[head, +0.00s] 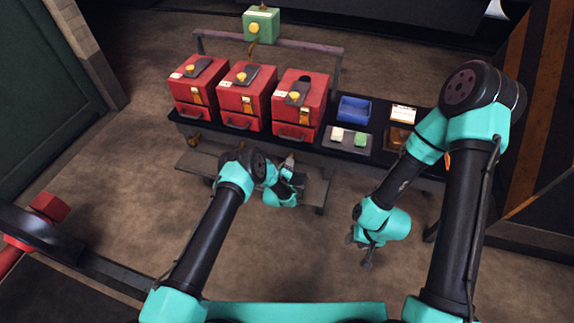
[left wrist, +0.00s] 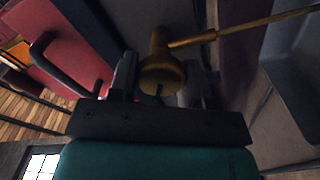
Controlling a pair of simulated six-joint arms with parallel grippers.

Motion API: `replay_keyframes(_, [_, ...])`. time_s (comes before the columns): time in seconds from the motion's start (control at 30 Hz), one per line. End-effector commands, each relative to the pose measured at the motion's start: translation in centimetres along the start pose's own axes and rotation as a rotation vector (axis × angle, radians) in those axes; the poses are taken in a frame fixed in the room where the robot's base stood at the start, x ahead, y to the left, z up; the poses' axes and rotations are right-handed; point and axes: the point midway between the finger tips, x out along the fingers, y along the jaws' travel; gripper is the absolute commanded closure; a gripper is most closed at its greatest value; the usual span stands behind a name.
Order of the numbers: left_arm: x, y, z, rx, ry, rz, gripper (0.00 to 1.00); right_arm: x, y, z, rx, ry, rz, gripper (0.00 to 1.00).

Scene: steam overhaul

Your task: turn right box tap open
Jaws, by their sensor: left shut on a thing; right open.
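My left gripper (head: 290,162) is just below and in front of this box. In the left wrist view its fingers (left wrist: 165,82) are shut on a brass tap (left wrist: 160,65), from which a thin brass rod runs to the right. The tap is mostly hidden in the head view. My right gripper (head: 362,252) is open and empty, low in front of the bench.
Two similar red boxes, the middle (head: 246,95) and left (head: 198,85), stand beside it. A green box (head: 261,23) sits above the back rail. A blue tray (head: 354,109) and a grey tray (head: 364,142) are to the right. The floor in front is clear.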

Motion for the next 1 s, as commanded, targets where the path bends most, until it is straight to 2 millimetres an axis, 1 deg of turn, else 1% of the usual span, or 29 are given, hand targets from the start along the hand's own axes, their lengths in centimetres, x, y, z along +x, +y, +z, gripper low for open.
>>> replay_keyframes(0.3, [0.0, -0.13, -0.01, -0.291, 0.001, 0.0, 0.79, 0.0, 0.0, 0.0, 0.0, 0.0, 0.0, 0.57])
replay_keyframes(0.5, [0.01, -0.19, 0.0, -0.434, 0.001, 0.0, 0.79, 0.0, 0.0, 0.0, 0.0, 0.0, 0.0, 0.57])
replay_keyframes(0.7, [0.01, -0.22, 0.01, -0.52, 0.001, 0.0, 0.79, 0.0, 0.0, 0.0, 0.0, 0.0, 0.0, 0.57])
replay_keyframes(1.0, [0.01, -0.23, 0.03, -0.554, 0.001, 0.0, 0.79, 0.0, 0.0, 0.0, 0.0, 0.0, 0.0, 0.57])
